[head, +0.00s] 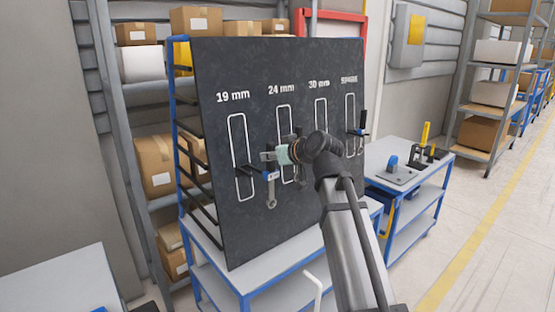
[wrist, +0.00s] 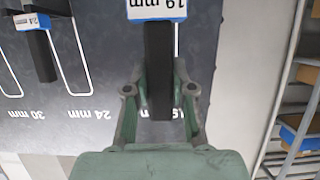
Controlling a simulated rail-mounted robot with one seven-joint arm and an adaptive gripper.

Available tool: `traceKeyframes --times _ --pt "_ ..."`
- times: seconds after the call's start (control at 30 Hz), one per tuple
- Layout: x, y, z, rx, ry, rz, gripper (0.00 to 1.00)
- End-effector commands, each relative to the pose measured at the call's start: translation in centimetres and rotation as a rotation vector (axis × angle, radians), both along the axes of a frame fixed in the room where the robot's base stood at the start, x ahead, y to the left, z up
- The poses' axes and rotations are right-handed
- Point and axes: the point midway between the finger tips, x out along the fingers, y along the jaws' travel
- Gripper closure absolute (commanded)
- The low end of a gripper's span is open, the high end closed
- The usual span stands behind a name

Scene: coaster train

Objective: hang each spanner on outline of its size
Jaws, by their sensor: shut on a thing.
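My gripper (head: 275,156) is shut on the dark handle of a spanner whose tag reads 19 mm (wrist: 155,9). In the head view this spanner (head: 271,195) hangs upright in front of the board, between the 19 mm outline (head: 241,157) and the 24 mm outline (head: 285,140). Another spanner, tagged 24 mm (wrist: 38,50), shows in the wrist view beside the 24 mm outline; my arm mostly hides it in the head view. A third tool with a blue-edged tag (head: 358,132) is at the spare outline (head: 349,110); its size is unreadable. The 30 mm outline (head: 321,114) is partly covered by my wrist.
The dark board (head: 225,200) stands on a blue-framed bench (head: 262,272). A second bench (head: 430,190) with a clamp and other items stands to the right. Shelves with cartons (head: 155,165) are behind the board. The floor at right is clear.

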Motion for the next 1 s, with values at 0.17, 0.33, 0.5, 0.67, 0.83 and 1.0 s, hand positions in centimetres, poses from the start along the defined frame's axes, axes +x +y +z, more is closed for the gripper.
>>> traceKeyframes --times 0.17,0.33,0.5,0.67,0.83,1.0 --pt "-0.09 -0.04 0.01 0.001 -0.001 0.0 1.0" --pt "-0.08 0.04 0.03 0.001 0.0 0.0 1.0" --pt "-0.09 0.04 0.06 0.001 0.0 0.0 1.0" --pt "-0.02 0.09 0.06 0.001 0.0 0.0 1.0" --pt "0.26 0.33 0.05 0.001 0.0 0.0 1.0" --pt "0.61 0.65 0.05 0.002 0.0 0.001 1.0"
